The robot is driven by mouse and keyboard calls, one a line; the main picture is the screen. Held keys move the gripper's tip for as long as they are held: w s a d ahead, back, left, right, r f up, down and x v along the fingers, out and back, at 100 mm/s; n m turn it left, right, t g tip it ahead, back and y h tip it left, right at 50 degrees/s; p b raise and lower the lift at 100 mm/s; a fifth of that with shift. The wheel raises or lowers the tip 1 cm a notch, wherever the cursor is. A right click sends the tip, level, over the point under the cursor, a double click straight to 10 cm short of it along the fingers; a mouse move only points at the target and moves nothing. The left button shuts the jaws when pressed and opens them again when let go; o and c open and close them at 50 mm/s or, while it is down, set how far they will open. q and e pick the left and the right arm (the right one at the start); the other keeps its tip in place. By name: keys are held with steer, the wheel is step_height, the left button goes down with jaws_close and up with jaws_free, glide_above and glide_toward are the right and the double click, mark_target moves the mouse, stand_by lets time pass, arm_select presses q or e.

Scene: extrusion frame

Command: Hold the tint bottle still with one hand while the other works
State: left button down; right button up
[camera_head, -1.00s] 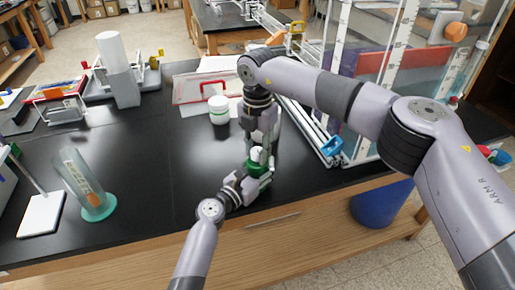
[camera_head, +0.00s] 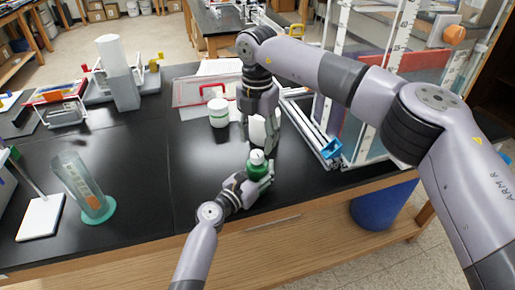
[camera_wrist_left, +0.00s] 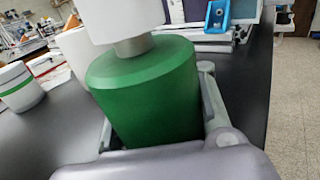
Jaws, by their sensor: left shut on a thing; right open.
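The green tint bottle (camera_head: 258,172) with its white cap (camera_head: 257,156) stands upright near the table's front edge. My left gripper (camera_head: 264,181) is shut on the bottle's body from the front. In the left wrist view the green body (camera_wrist_left: 150,95) sits between the fingers, with a grey neck and the white cap (camera_wrist_left: 122,18) above, cut off by the top edge. My right gripper (camera_head: 259,146) is open and points down just above the cap, with its fingers apart. I cannot tell whether it touches the cap.
A white jar with a green stripe (camera_head: 219,111) stands behind to the left. Another white container (camera_head: 257,131) shows partly behind my right fingers. A leaning clear cylinder on a teal base (camera_head: 97,214) is at left. A frame rail with a blue bracket (camera_head: 331,148) is at right.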

mark_target(257, 153)
step_height(257, 153, up, 7)
stand_by(0.3)
arm_select(q)
steer(key=c, duration=0.9)
jaws_free()
